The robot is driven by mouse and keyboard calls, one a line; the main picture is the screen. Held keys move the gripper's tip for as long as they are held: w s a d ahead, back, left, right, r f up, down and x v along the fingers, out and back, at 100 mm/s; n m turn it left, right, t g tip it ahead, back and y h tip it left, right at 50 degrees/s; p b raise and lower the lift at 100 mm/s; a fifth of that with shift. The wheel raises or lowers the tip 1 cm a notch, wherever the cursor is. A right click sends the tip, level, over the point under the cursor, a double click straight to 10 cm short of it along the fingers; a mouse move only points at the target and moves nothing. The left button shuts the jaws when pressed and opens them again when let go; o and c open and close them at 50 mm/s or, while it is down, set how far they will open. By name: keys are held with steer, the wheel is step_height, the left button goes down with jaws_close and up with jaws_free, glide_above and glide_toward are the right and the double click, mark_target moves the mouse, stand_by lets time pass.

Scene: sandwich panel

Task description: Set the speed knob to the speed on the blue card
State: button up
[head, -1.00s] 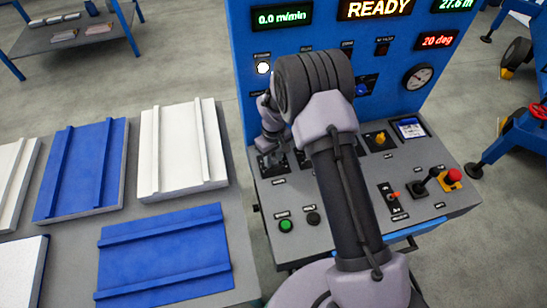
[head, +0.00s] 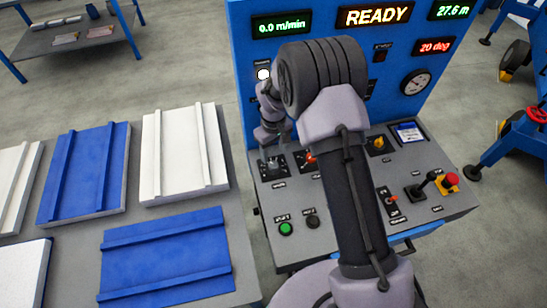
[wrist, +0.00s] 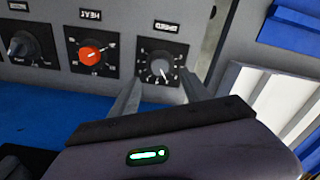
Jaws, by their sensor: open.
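In the head view my gripper (head: 270,150) hangs above that dial. The blue card (head: 408,131) lies at the back right of the console; its writing is too small to read.
The red heat knob (wrist: 90,55) sits beside the speed dial, and another black knob (wrist: 20,46) lies beyond it. A green button (head: 286,228) and a red stop button (head: 447,180) are on the console (head: 345,235). Blue and white panels lie on the table at left.

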step_height(320, 180, up, 11)
steer(key=p, duration=0.2)
